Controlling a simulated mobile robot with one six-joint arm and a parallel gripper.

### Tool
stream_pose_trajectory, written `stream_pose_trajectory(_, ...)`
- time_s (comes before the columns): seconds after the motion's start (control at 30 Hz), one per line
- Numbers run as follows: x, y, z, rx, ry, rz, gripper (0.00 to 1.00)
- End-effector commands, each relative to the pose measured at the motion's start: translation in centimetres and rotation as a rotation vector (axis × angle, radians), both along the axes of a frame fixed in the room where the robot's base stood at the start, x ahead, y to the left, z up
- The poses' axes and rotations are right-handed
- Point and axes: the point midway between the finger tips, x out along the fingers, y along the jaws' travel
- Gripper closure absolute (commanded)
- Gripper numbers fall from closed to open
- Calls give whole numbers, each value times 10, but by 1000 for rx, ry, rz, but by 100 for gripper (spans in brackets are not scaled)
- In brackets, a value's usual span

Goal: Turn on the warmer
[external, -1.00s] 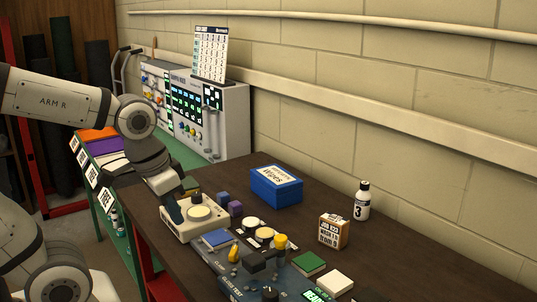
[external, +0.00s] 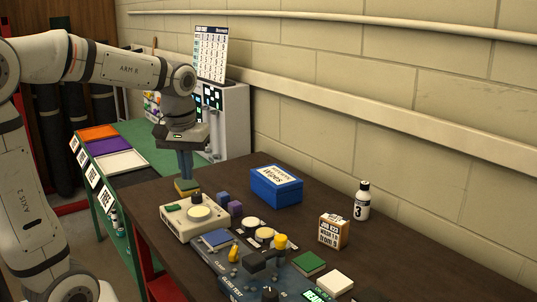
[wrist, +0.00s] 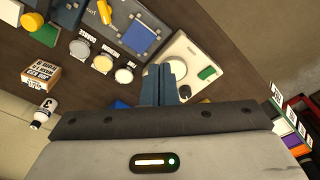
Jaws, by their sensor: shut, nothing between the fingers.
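The warmer appears to be the cream box (external: 184,231) with a round pale plate (external: 199,213) on top. It stands at the left edge of the dark table. A green switch-like piece (external: 170,207) lies on its top left of the plate; it also shows in the wrist view (wrist: 207,73). A small dark knob (external: 197,197) is at its back. I cannot tell whether the warmer is on. My gripper (external: 185,172) points down, shut and empty, just behind the warmer and apart from it. In the wrist view its fingers (wrist: 163,85) partly cover the warmer.
A yellow-topped block (external: 187,187) shows just below my fingers. A bottle (external: 362,200) and a small carton (external: 333,231) are at right.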

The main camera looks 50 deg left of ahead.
Motion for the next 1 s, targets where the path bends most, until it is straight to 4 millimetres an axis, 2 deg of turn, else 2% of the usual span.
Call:
stream_pose_trajectory(0.03, 9, 24, -5, -7, 23, 106, 100)
stream_pose_trajectory(0.2, 23, 92, -9, -25, 88, 432, 100)
stream_pose_trajectory(0.3, 25, 125, -12, -31, 118, 584, 100)
stream_pose_trajectory(0.4, 25, 149, -14, -34, 139, 695, 100)
stream_pose_trajectory(0.5, 23, 164, -16, -36, 152, 761, 100)
stream_pose_trajectory(0.6, 23, 169, -16, -36, 159, 790, 100)
stream_pose_trajectory(1.0, 23, 169, -18, -36, 159, 792, 100)
